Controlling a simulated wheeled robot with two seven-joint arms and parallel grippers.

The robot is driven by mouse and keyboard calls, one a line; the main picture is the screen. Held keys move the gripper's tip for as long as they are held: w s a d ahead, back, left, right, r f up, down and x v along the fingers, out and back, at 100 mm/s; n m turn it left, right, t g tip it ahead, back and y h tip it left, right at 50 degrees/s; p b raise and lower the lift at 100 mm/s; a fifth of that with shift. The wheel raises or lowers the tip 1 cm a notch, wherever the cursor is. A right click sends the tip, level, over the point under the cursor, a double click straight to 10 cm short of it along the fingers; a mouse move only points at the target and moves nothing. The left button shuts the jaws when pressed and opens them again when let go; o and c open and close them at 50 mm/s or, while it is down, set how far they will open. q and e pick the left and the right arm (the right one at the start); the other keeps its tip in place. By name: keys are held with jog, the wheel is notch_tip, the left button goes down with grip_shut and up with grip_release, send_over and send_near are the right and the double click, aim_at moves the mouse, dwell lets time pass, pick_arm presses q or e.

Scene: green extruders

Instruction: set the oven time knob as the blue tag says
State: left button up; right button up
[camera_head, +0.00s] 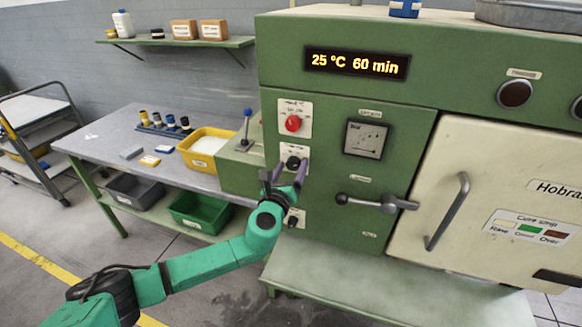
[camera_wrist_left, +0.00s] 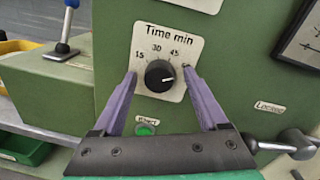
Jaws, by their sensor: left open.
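The time knob (camera_wrist_left: 159,76) is black and round on a white plate marked "Time min" with 15, 30 and 45. Its white mark points right and slightly down, past the 45. In the head view the knob (camera_head: 293,162) sits below a red knob. My left gripper (camera_wrist_left: 159,72) is open, its purple fingers on either side of the knob with gaps visible. It also shows in the head view (camera_head: 291,164). The oven display (camera_head: 357,63) reads 25 °C 60 min. No blue tag with readable writing shows. My right gripper is out of view.
The red knob (camera_head: 292,123) is just above. A lever handle (camera_head: 375,202) sticks out to the right, beside the cream oven door (camera_head: 480,190). A green-lit button (camera_wrist_left: 145,129) is below the time knob. A blue item (camera_head: 404,9) stands on the oven top.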

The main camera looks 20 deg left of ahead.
pick_arm(q)
jog(key=shift+c, duration=1)
grip_shut()
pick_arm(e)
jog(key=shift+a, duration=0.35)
